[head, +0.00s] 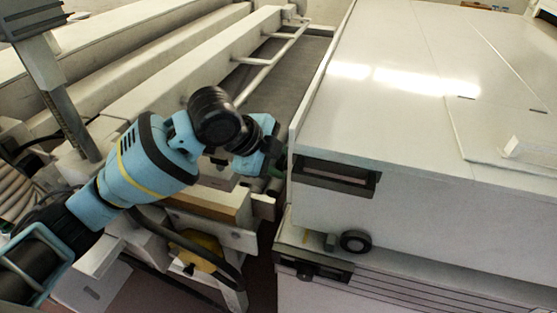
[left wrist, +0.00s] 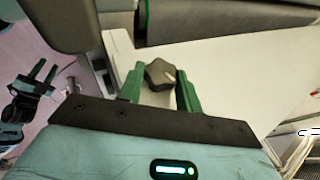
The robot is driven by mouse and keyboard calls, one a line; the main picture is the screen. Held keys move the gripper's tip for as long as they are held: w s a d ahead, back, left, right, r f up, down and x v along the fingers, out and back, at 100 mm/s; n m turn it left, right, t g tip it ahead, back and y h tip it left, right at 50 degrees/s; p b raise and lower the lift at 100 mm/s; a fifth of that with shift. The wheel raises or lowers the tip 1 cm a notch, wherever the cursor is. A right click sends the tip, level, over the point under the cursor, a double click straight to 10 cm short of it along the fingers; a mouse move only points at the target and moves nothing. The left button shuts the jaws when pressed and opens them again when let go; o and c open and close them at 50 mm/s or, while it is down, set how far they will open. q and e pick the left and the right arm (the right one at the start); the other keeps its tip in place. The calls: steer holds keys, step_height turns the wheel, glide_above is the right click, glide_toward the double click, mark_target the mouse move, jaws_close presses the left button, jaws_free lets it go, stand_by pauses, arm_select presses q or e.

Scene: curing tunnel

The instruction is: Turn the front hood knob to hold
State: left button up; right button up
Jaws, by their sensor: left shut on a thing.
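My left gripper (head: 280,163) is at the near left edge of the white hood (head: 400,120). In the left wrist view its green fingers (left wrist: 160,88) are shut on a dark grey lobed knob (left wrist: 158,72), one finger on each side. A pale mark shows on the right of the knob's face. The knob stands out from a white panel. In the head view my left gripper and arm hide this knob. My right gripper (left wrist: 45,70) shows small at the left of the left wrist view, its green fingers apart and nothing between them.
A recessed dark handle (head: 337,176) is on the hood's front. A round black knob (head: 355,241) and a dark panel (head: 313,270) sit below it. A conveyor frame (head: 180,75) with a rail runs left of the hood. A yellow part (head: 196,250) is under the frame.

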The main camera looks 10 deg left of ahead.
arm_select(q)
steer(key=o, duration=1)
steer(key=shift+v, duration=3.95)
